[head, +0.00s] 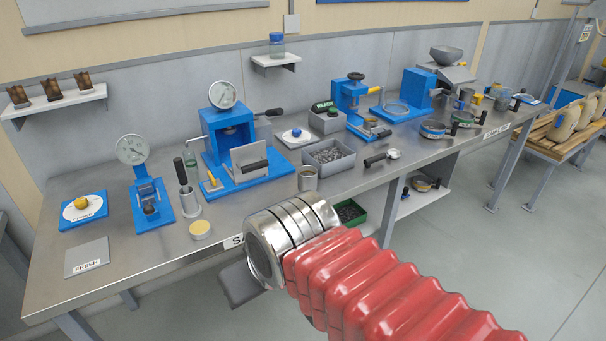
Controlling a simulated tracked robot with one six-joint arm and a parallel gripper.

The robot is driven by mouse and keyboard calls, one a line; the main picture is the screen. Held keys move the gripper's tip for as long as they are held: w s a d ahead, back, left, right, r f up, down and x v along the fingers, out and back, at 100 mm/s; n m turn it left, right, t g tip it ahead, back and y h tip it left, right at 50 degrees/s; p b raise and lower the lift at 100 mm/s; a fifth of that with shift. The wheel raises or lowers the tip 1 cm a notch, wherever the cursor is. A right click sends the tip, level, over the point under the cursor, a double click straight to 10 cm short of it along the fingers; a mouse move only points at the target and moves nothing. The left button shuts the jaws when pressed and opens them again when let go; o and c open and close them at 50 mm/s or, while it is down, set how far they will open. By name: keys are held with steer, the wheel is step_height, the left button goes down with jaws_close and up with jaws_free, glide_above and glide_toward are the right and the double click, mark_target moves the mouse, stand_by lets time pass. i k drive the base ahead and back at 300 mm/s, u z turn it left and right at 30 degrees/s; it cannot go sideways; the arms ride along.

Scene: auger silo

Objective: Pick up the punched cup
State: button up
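A small metal cup (307,179), which looks like the punched cup, stands upright near the bench's front edge, just in front of the grey bin. Its holes are too small to make out. My arm's shiny metal end (290,238) is in front of the bench edge, below and slightly left of the cup in the picture, apart from it. The fingers of my gripper cannot be made out, so I cannot tell whether it is open or shut. A dark grey block (240,285) shows below the metal end; I cannot tell whether it is mine.
The steel bench (225,225) is crowded at the back. A grey bin of dark pieces (329,156), a black-handled scoop (382,158) and a blue press (228,140) surround the cup. A round yellow-topped tin (200,229) is at left. The front strip left of the cup is fairly clear.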

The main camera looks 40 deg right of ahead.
mark_target(308, 175)
steer(key=z, duration=0.1)
steer(key=i, duration=0.85)
steer(key=z, duration=0.1)
